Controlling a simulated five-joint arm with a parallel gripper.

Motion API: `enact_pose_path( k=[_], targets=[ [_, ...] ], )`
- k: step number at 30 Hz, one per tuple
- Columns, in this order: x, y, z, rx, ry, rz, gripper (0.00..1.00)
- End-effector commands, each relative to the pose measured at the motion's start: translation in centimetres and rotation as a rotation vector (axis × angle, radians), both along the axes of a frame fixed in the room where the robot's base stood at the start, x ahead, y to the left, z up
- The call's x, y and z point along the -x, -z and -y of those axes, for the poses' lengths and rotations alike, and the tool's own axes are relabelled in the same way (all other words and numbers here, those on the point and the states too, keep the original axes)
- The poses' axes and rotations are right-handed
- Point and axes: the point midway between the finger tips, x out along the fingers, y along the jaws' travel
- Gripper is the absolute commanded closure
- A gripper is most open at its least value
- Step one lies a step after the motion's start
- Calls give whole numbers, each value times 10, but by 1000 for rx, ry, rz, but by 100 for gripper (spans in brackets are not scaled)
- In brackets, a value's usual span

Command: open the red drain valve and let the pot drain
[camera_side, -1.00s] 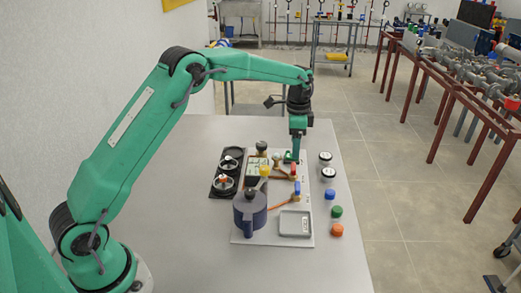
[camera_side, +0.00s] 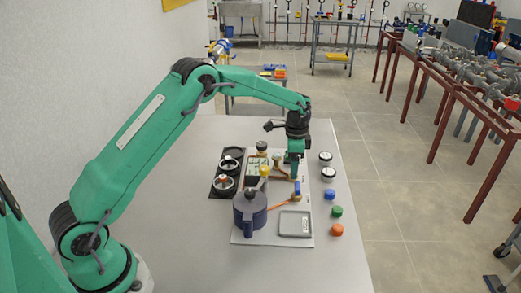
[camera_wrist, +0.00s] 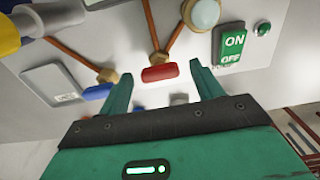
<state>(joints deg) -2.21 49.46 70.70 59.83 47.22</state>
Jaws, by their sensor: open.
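The red drain valve handle (camera_wrist: 159,73) shows in the wrist view on a brass body with copper pipes. It lies between the tips of my two green fingers, with visible gaps on both sides. My gripper (camera_wrist: 161,83) is open and empty. In the side view my gripper (camera_side: 293,172) is low over the valve area of the board and hides the red handle. The dark blue-grey pot (camera_side: 250,210) stands at the board's front left. A blue valve handle (camera_wrist: 98,91) is left of the red one in the wrist view.
A grey tray (camera_side: 295,224) sits at the board's front right. Black-and-white gauges and blue, green and orange caps (camera_side: 336,211) line the right. A black rack (camera_side: 216,188) stands left. A green ON/OFF switch (camera_wrist: 234,45) is right of the red handle.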

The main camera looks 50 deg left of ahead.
Motion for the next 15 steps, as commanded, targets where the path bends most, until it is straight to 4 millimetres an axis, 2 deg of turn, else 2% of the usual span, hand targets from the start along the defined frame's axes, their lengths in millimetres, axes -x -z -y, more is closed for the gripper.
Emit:
enact_pose_path(
  k=[4,11,15],
  targets=[
    [0,0,0,0,0,0,35],
    [0,0,0,0,0,0,79],
    [0,0,0,0,-2,0,79]
  ],
)
